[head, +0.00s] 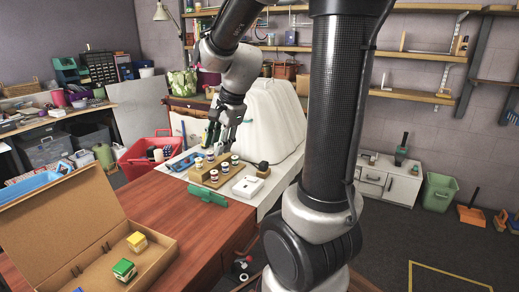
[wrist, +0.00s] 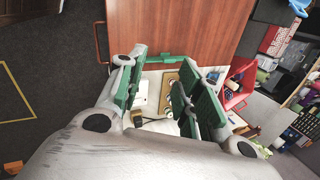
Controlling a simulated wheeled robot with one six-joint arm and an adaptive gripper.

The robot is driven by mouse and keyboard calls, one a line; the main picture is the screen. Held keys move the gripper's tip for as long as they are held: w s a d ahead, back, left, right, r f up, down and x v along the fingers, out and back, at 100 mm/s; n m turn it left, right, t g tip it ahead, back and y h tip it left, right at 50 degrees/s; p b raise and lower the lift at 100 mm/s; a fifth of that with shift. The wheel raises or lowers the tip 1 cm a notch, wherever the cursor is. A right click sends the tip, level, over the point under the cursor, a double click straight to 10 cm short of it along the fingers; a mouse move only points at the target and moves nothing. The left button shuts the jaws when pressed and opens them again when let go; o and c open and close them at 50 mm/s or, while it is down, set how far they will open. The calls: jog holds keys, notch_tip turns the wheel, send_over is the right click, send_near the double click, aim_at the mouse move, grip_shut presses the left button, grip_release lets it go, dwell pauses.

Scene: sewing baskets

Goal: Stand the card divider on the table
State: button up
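An open cardboard box (head: 55,215) stands at the front left of the red-brown table (head: 172,215). A yellow block (head: 137,241) and a green block (head: 124,269) are in it. A low brown card strip with dark notches (head: 92,258) shows inside the box and may be the card divider; I cannot tell for sure. My gripper (head: 224,128) is above the far bench, over the wooden spool stand, well away from the box. In the wrist view my gripper (wrist: 162,100) has its green-padded fingers apart, with nothing between them.
The wooden stand (head: 206,176) holds several small spools. A white square item (head: 248,187) and a green bar (head: 207,193) lie near it. A red bin (head: 150,155) is behind. The red-brown tabletop right of the box is clear.

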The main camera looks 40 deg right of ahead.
jog(key=s+r+n, duration=0.2)
jog(key=s+n, duration=0.5)
jog(key=s, duration=0.2)
jog(key=s+d+r+n+h, duration=0.1)
jog(key=s+r+n, duration=0.1)
jog(key=s+n, duration=0.6)
jog(key=shift+s+r+n+h, duration=0.3)
jog(key=shift+s+r, duration=0.1)
jog(key=shift+s, duration=0.7)
